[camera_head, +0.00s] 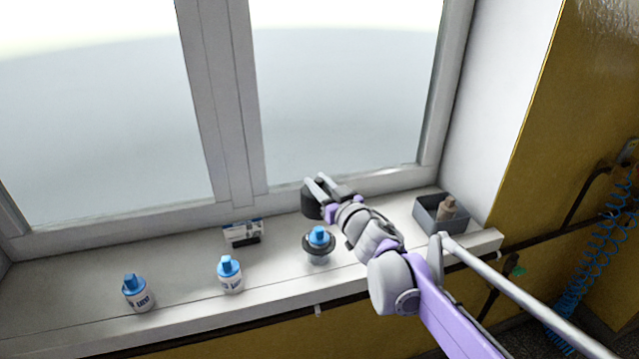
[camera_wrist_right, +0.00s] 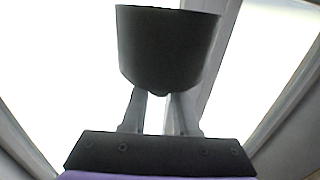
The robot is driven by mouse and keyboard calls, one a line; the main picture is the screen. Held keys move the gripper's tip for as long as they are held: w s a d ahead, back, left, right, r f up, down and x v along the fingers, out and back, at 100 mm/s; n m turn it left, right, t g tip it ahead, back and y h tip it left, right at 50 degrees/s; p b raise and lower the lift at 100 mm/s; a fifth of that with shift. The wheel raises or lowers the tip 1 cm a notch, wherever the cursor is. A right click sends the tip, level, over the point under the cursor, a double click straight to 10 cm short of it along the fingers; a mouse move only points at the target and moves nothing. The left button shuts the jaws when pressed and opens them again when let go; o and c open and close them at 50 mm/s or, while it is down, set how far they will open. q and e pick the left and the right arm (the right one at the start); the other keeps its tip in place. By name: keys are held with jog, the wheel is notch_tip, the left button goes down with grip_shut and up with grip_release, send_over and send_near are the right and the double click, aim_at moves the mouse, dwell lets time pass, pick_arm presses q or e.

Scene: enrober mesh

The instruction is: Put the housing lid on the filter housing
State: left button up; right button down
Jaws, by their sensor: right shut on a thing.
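My right gripper (camera_head: 316,186) is shut on a dark grey, cup-shaped piece, which looks like the housing lid (camera_head: 311,204). It holds the lid above the window sill, near the window frame. In the right wrist view the lid (camera_wrist_right: 168,48) fills the top middle and hides the fingertips. The filter housing (camera_head: 318,257) stands on the sill below and slightly right of the lid in the head view. It has a dark collar and a pale lower body, with a blue-topped part showing in its open top. The lid is apart from the housing. My left gripper is out of view.
Two white bottles with blue caps, one (camera_head: 231,279) nearer and one (camera_head: 139,297) farther left, stand on the sill (camera_head: 60,290). A small white-and-black box (camera_head: 242,234) stands behind them. A grey bin (camera_head: 428,216) holding a brownish bottle (camera_head: 446,208) stands at right. The window is close behind.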

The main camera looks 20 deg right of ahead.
jog(key=b, duration=0.3)
send_over(319, 229)
jog(key=shift+f, duration=2.65)
jog(key=shift+f+b, duration=0.45)
jog(key=shift+f+b, duration=0.7)
jog(key=shift+f, duration=0.35)
jog(key=shift+f, duration=0.2)
jog(key=shift+f+b, duration=0.65)
jog(key=shift+f, duration=0.2)
jog(key=c, duration=0.6)
grip_release()
